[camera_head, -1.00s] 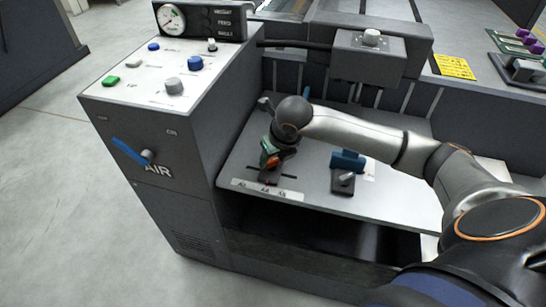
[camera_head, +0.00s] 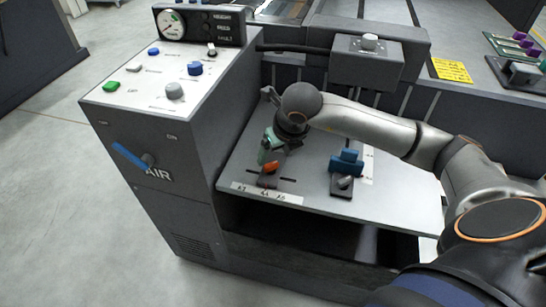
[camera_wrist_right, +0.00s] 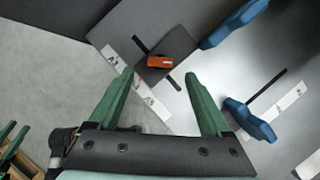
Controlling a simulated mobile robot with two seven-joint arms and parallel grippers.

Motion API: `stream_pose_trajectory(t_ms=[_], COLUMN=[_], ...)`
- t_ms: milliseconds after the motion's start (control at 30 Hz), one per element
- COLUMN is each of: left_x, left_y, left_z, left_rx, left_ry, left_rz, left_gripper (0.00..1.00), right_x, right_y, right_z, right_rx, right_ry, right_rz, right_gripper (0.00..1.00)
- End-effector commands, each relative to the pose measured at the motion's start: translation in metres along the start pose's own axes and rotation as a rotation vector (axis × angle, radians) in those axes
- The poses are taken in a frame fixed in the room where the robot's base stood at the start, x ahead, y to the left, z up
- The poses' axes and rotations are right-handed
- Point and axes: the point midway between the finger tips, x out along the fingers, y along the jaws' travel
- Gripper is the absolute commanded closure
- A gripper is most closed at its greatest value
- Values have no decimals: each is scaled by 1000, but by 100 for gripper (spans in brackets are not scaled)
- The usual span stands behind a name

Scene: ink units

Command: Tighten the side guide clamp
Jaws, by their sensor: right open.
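An orange lever (camera_head: 270,167) sits on a dark block (camera_head: 267,181) on the grey feed board, beside a white strip marked with paper sizes. In the right wrist view the lever (camera_wrist_right: 160,61) lies on the dark block (camera_wrist_right: 178,45), just beyond my fingertips. My right gripper (camera_head: 267,150) has green fingers and is just above and behind the block. In the wrist view the right gripper (camera_wrist_right: 159,77) is open, with nothing between its fingers.
A blue guide piece (camera_head: 346,161) with a dark base and a grey knob stands to the right on the board (camera_head: 312,172). The control cabinet (camera_head: 150,110) with buttons, gauge and blue air lever borders the left. A grey box (camera_head: 366,62) overhangs the back.

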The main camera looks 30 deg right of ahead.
Motion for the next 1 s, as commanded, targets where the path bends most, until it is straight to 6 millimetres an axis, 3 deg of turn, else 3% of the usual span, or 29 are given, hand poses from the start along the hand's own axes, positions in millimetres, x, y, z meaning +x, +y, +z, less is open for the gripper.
stream_pose_trajectory(t_ms=[100, 333, 1000], left_x=[-4, -6, -4], left_y=[3, 4, 1], left_z=[-5, -9, -12], left_rx=[-1, -1, 9], left_ry=[2, 10, 16], left_rz=[4, 5, 2], left_gripper=[50, 50, 50], right_x=[-29, -61, -68], right_y=[0, 0, 0], right_z=[2, 1, 0], right_rx=[-1, 1, 0], right_ry=[-6, -3, 0], right_rz=[0, 0, 1], right_gripper=[18, 18, 18])
